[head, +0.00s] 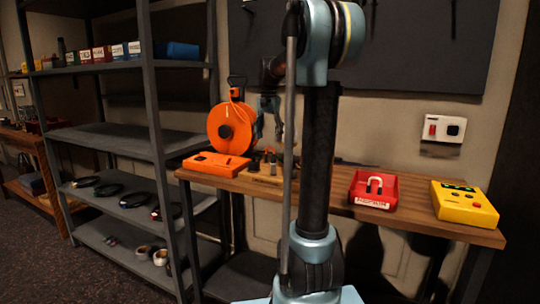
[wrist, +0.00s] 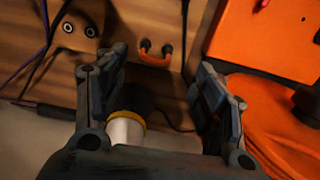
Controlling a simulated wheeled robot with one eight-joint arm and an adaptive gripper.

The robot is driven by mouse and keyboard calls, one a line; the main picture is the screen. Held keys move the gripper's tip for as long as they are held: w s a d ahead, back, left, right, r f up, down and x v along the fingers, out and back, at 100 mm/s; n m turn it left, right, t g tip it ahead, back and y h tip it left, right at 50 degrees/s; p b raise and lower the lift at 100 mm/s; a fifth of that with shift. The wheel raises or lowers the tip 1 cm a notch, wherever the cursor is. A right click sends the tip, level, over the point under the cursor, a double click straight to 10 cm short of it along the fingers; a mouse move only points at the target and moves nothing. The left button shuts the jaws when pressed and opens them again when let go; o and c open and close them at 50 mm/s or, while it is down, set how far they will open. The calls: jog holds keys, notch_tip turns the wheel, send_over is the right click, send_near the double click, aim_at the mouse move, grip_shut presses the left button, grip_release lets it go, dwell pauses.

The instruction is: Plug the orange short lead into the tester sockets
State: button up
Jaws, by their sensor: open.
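The orange short lead (wrist: 154,58) shows in the wrist view as a small U-shaped loop with two dark plug ends, on the wooden surface between and beyond my fingertips. My gripper (wrist: 163,74) is open and apart from it, with nothing between the fingers. In the head view my gripper (head: 269,132) hangs above the bench's left part, over a wooden holder (head: 262,178) with small upright items.
An orange cable reel (head: 232,128) and flat orange box (head: 216,164) stand close to my gripper. A red tray (head: 373,190) holds a U-shaped piece. A tan block with two round holes (wrist: 80,30) and dark cables lies left of the lead. Grey shelves (head: 115,140) stand left.

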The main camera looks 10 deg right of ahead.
jog(key=shift+w+d, duration=0.1)
jog(key=shift+d, duration=0.15)
jog(key=shift+f, duration=0.1)
jog(key=shift+f, duration=4.4)
jog(key=shift+d, duration=0.1)
jog(key=shift+c, duration=0.3)
jog(key=c, duration=1.4)
jog(key=shift+o, duration=0.2)
jog(key=shift+r, duration=0.15)
